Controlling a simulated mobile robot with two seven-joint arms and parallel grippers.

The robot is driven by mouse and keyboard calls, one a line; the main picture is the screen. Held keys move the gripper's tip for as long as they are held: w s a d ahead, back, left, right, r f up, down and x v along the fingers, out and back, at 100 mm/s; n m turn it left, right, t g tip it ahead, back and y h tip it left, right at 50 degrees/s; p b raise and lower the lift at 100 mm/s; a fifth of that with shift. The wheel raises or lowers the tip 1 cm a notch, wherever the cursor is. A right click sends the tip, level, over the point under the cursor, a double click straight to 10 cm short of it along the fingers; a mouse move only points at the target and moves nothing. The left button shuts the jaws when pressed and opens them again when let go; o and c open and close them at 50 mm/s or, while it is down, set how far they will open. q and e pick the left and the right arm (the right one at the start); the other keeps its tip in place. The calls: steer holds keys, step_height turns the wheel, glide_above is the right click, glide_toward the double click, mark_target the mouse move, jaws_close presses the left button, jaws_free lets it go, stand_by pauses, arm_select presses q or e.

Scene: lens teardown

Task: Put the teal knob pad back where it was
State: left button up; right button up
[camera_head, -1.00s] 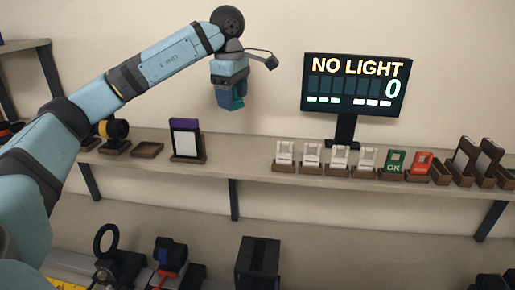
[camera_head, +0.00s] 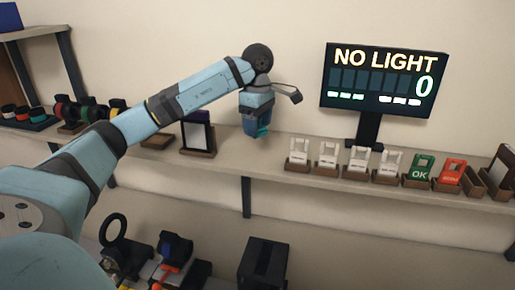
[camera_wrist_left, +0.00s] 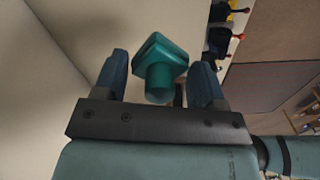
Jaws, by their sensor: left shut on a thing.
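My left gripper (camera_head: 258,122) hangs in front of the wall, just above the shelf in the picture, pointing down. It is shut on the teal knob pad (camera_wrist_left: 161,62), which shows between the two fingers in the left wrist view, with a round knob and a squarish pad. In the head view only a small teal edge of the pad (camera_head: 263,131) shows beside the fingers. A wooden tray (camera_head: 157,141), partly hidden by my arm, sits on the shelf left of the framed purple-and-white panel (camera_head: 197,134). My right gripper is not in view.
The long shelf (camera_head: 225,158) is bare below the gripper. To the right stand several white cards in wooden holders (camera_head: 327,158), a green OK card (camera_head: 421,167), a red card (camera_head: 452,170) and a "NO LIGHT" display (camera_head: 385,80). Dark devices (camera_head: 262,264) stand below.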

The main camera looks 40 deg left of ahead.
mark_target(257, 157)
arm_select(q)
step_height(257, 157, down, 3)
steer(key=shift+a+r, duration=0.1)
steer(key=shift+r, duration=0.05)
steer(key=shift+f+p, duration=0.55)
steer(key=shift+f, duration=1.75)
steer(key=o, duration=0.9)
steer(key=shift+c, duration=0.2)
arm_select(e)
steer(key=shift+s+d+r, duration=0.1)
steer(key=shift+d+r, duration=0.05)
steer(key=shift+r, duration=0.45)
arm_select(q)
steer(key=shift+r, duration=0.15)
step_height(257, 157, up, 11)
steer(key=shift+f+b, duration=0.2)
steer(key=shift+b, duration=0.8)
steer(key=shift+r, duration=0.65)
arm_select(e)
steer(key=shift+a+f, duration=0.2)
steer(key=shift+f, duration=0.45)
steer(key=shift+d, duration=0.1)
